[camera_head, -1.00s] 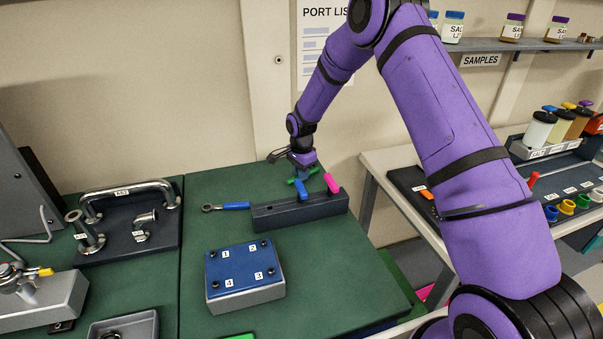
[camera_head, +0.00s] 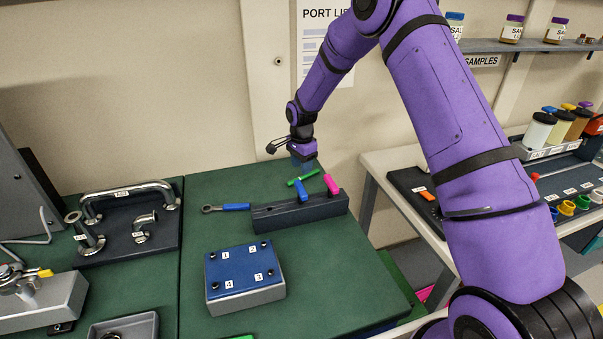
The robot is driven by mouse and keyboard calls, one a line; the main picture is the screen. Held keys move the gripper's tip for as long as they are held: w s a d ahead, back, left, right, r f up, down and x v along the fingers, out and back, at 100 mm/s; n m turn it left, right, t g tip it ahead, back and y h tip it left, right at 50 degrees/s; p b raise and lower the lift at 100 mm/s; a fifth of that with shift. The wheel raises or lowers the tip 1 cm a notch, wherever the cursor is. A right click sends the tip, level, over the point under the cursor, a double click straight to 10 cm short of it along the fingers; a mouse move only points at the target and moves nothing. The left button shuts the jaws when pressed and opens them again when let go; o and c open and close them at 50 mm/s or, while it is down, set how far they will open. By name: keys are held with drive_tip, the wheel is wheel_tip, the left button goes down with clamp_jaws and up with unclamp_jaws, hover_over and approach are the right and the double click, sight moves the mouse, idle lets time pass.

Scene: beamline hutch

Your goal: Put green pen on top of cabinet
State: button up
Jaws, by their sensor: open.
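A thin green pen-like rod (camera_head: 304,177) lies at a slant just behind the dark holder block, at the back of the green table. My gripper (camera_head: 303,165) is above the rod with its jaws downward. It is open, with no object visible in it. Its fingers are small and partly hidden at this distance. A cabinet cannot be clearly picked out in this view.
The dark block (camera_head: 275,217) holds a blue-handled (camera_head: 302,191) and a pink-handled tool (camera_head: 331,184) upright. A blue-topped numbered box (camera_head: 245,267) stands in front. A side bench (camera_head: 385,163) is at right.

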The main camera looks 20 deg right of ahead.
wheel_tip(320, 180, up, 9)
wheel_tip(320, 180, up, 13)
drive_tip(key=n+t, duration=0.1)
drive_tip(key=n, duration=0.2)
hover_over(302, 177)
drive_tip(key=s+d, duration=0.2)
drive_tip(key=s, duration=0.5)
drive_tip(key=s+d+r+n+t, duration=0.1)
drive_tip(key=s+d+r+n, duration=0.15)
drive_tip(key=s+r, duration=0.7)
drive_tip(key=s+r+n+t, duration=0.1)
drive_tip(key=s+n, duration=0.3)
drive_tip(key=s, duration=1)
drive_tip(key=s+d+r+n+t, duration=0.1)
drive_tip(key=s+n, duration=0.3)
drive_tip(key=s, duration=1)
drive_tip(key=shift+d+r+t, duration=0.3)
drive_tip(key=shift+r+t, duration=0.3)
drive_tip(key=shift+r, duration=0.15)
drive_tip(key=shift+n, duration=0.25)
